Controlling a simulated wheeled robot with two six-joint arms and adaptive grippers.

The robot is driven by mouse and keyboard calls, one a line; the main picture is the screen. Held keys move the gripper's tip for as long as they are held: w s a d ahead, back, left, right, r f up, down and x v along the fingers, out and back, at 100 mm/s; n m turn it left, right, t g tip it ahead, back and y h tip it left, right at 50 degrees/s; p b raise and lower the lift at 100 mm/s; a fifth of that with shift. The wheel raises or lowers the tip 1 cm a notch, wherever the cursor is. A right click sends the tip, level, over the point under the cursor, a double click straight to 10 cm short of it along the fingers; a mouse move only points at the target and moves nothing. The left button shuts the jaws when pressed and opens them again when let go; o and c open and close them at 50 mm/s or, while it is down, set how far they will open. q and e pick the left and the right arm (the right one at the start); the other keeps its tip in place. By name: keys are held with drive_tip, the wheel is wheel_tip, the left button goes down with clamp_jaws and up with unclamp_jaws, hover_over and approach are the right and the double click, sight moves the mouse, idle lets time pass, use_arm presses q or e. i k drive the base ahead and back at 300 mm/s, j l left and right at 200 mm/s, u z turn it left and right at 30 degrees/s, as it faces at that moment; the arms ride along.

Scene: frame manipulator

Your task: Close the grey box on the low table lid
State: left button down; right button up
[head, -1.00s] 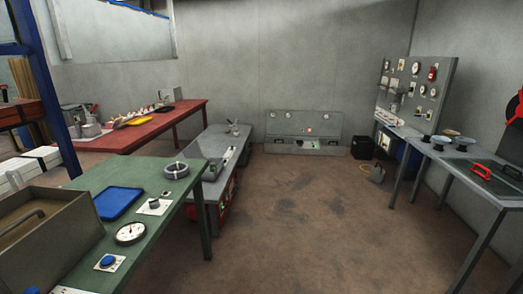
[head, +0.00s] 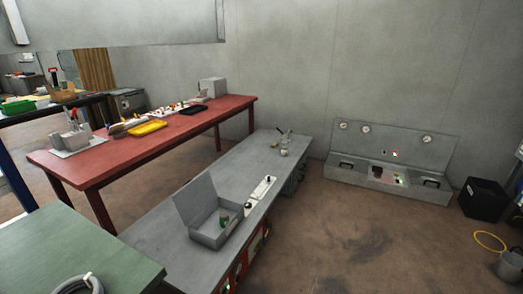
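The grey box (head: 219,234) stands on the low grey table (head: 157,242), near that table's front end. Its lid (head: 196,200) is up, tilted back to the left. A small green and reddish item (head: 224,220) shows inside the box. Neither of my grippers is in the head view.
A green table (head: 75,245) with a grey ring on it fills the lower left. A red table (head: 75,165) with trays and small parts stands behind. A grey console (head: 375,179) is against the back wall.

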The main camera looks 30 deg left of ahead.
sight(197, 194)
drive_tip(key=i+u, duration=0.1)
drive_tip(key=i, duration=0.45)
drive_tip(key=i+l, duration=0.1)
drive_tip(key=i, duration=0.45)
drive_tip(key=i+u, duration=0.15)
drive_tip(key=i, duration=0.4)
drive_tip(key=i+l, duration=0.2)
drive_tip(key=i, duration=0.35)
drive_tip(key=i+l+u, duration=0.15)
drive_tip(key=i, duration=0.4)
drive_tip(key=i+u, duration=0.15)
drive_tip(key=u, duration=0.25)
drive_tip(key=i+u, duration=0.1)
drive_tip(key=u, duration=0.3)
drive_tip(key=i+u, duration=0.15)
drive_tip(key=u, duration=0.2)
drive_tip(key=i+l+u, duration=0.1)
drive_tip(key=u, duration=0.3)
